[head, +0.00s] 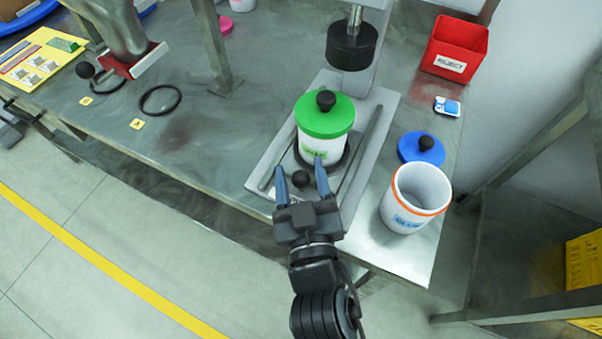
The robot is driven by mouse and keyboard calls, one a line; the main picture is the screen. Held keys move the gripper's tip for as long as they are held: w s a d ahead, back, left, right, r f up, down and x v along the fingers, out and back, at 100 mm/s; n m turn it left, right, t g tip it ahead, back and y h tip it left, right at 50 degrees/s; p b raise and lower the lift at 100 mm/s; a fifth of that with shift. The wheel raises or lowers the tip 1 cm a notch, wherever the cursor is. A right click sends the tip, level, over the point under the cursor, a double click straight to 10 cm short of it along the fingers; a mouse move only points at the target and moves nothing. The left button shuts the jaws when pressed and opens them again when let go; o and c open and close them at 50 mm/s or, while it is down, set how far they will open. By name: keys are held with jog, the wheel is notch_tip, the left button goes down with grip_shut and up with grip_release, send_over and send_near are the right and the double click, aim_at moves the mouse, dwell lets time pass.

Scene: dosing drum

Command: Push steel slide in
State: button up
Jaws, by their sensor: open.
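The steel slide (331,181) lies between two dark guide rails on the press base, with a black ball knob (301,179) at its near end. A white jar (321,150) with a green knobbed lid (324,115) stands upright on it in a dark ring. My gripper (300,168) is open, with its blue fingertips on either side of the knob. Whether the fingers touch the knob or slide cannot be told. The black press head (351,46) hangs behind and above the jar, apart from it. The slide's far end is hidden behind the jar.
A white open jar with an orange rim (415,198) and a blue knobbed lid (421,148) stand at right. A red reject bin (455,48) is at back right. At left are a black ring (160,99) and a metal spout with a red-edged plate (147,60).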

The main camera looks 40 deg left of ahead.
jog(key=b+v, duration=0.1)
jog(key=v, duration=0.7)
